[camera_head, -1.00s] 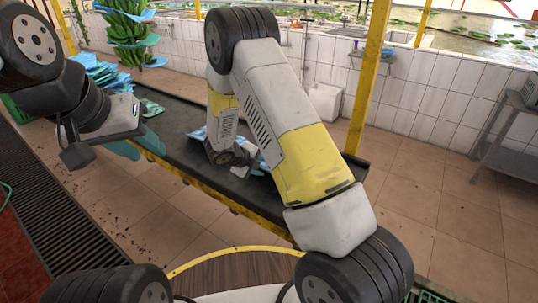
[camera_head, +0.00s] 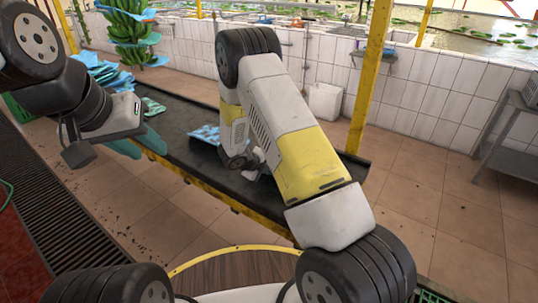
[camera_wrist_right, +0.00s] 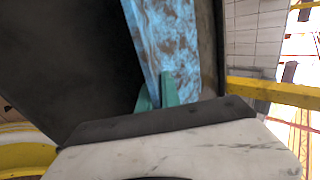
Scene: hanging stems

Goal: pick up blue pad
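The blue pad (camera_head: 207,135), mottled with brown, shows above the black table (camera_head: 186,120) to the left of my right wrist in the head view. In the right wrist view the blue pad (camera_wrist_right: 178,40) runs up from between the green fingertips of my right gripper (camera_wrist_right: 157,92). The fingers are close together with the pad's edge pinched between them. In the head view my right arm hides these fingers. My left gripper (camera_head: 139,147) has its green fingers apart and empty, near the table's front edge.
A banana bunch (camera_head: 128,30) hangs behind. A yellow post (camera_head: 370,75) stands at the right end.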

